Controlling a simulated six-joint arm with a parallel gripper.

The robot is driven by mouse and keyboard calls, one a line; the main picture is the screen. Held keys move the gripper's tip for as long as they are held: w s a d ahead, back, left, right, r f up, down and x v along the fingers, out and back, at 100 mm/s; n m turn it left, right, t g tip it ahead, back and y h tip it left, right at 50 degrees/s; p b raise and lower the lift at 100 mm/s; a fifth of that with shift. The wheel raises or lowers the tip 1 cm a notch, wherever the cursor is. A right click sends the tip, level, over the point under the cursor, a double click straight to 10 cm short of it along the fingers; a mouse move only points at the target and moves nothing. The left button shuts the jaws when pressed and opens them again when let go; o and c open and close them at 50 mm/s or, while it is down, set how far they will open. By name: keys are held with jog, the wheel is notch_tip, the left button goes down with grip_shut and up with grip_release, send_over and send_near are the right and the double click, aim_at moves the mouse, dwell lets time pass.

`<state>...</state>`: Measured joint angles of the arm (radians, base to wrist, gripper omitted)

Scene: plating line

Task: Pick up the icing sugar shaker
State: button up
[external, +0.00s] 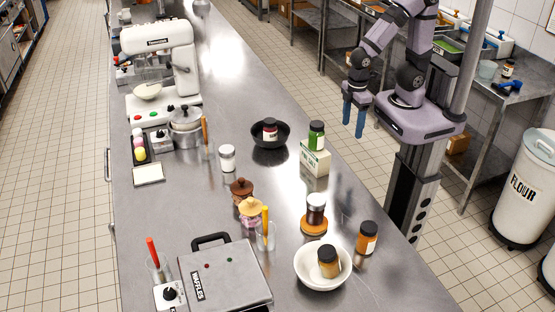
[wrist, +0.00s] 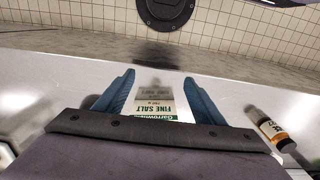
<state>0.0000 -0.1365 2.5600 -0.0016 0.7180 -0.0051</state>
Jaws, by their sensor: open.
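A clear jar with white contents and a pale metal lid (external: 227,158) stands upright mid-counter, left of the black pan; it looks like the icing sugar shaker, but its label is too small to read. Another metal-topped shaker with dark contents (external: 316,209) stands on a round wooden coaster. My gripper (external: 354,128) hangs beyond the counter's right edge, fingers down, far from the white jar. In the wrist view my gripper (wrist: 158,85) is open and empty, with the fine salt box (wrist: 153,105) showing between its blue fingers. I cannot make out the white jar in the wrist view.
The black pan (external: 284,142) holds a jar. A white bowl (external: 308,284) holds another. An orange jar (external: 367,238) stands near the right edge. Glasses with upright utensils and a waffle maker (external: 225,277) stand nearer.

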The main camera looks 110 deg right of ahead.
jog(key=shift+o, duration=0.5)
jog(key=w+d+r+n+t+h+b, duration=0.2)
jog(key=w+d+r+n+h, duration=0.15)
jog(key=w+d+n, duration=0.55)
jog(key=m+t+y+b, duration=0.35)
jog(key=t+b, duration=0.25)
jog(key=t, duration=0.2)
send_over(227, 148)
jog(key=s+a, duration=0.5)
jog(key=s, duration=0.4)
notch_tip(227, 148, down, 4)
jog(key=w+d+f+m+t+b, duration=0.1)
jog(key=w+m, duration=0.1)
jog(key=w, duration=0.1)
jog(key=w+d+f+m+t+h+b, duration=0.1)
jog(key=w+d, duration=0.1)
jog(key=w, duration=0.1)
jog(key=w+d+f+m+t+h+b, duration=0.1)
jog(key=w+d+f+m+t+b, duration=0.1)
jog(key=w, duration=0.1)
jog(key=shift+f+m, duration=0.1)
jog(key=shift+m, duration=0.25)
jog(key=shift+m+g, duration=0.3)
jog(key=shift+m, duration=0.5)
jog(key=f, duration=0.5)
jog(key=shift+s+a, duration=0.3)
jog(key=shift+b+x, duration=0.8)
jog(key=shift+x, duration=1.65)
jog(key=shift+r, duration=0.1)
